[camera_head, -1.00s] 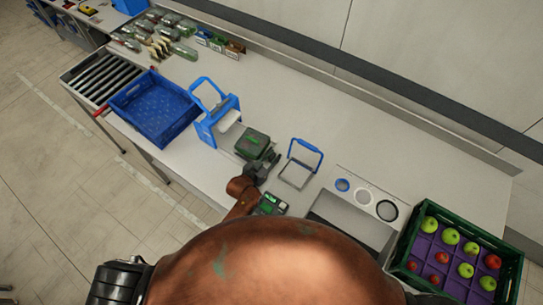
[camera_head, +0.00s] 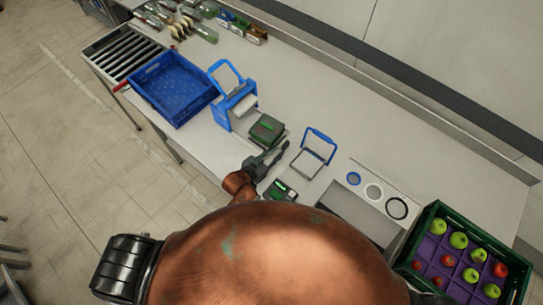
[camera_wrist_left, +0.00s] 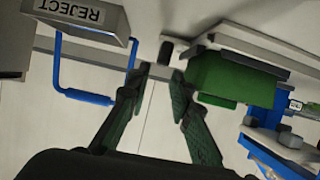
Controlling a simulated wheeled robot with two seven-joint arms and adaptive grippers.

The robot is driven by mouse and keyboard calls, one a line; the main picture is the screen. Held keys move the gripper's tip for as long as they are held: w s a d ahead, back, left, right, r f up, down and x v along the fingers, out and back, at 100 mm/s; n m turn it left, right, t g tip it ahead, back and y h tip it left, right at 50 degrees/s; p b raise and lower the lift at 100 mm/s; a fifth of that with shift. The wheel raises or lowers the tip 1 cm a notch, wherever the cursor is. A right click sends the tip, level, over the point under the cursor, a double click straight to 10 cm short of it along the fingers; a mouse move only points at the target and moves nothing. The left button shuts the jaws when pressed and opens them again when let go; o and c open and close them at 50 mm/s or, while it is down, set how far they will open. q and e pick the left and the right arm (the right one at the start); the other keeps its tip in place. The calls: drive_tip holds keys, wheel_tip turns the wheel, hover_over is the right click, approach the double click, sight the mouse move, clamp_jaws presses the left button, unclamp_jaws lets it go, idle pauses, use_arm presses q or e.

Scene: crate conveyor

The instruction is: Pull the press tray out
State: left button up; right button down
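The blue press (camera_head: 236,98) stands on the counter with its lever raised. A dark green block (camera_head: 266,129) sits in front of it on a pale plate, seemingly the press tray. My left gripper (camera_head: 278,151) is beside the block, on the side away from the press. In the left wrist view its fingers (camera_wrist_left: 163,76) are apart, with a short grey bar and dark knob (camera_wrist_left: 166,50) at the tips; contact is unclear. The green block (camera_wrist_left: 232,82) and the blue press (camera_wrist_left: 262,118) lie to the right there. My right gripper is not in view.
A blue crate (camera_head: 158,108) lies left of the press. A blue-handled frame (camera_head: 318,147) stands close right of my gripper; a REJECT box (camera_wrist_left: 85,18) shows in the wrist view. A small green-screened device (camera_head: 281,189) is near the front edge. A green fruit crate (camera_head: 412,244) is right.

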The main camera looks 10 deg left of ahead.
use_arm(q)
drive_tip(key=shift+v, duration=1.9)
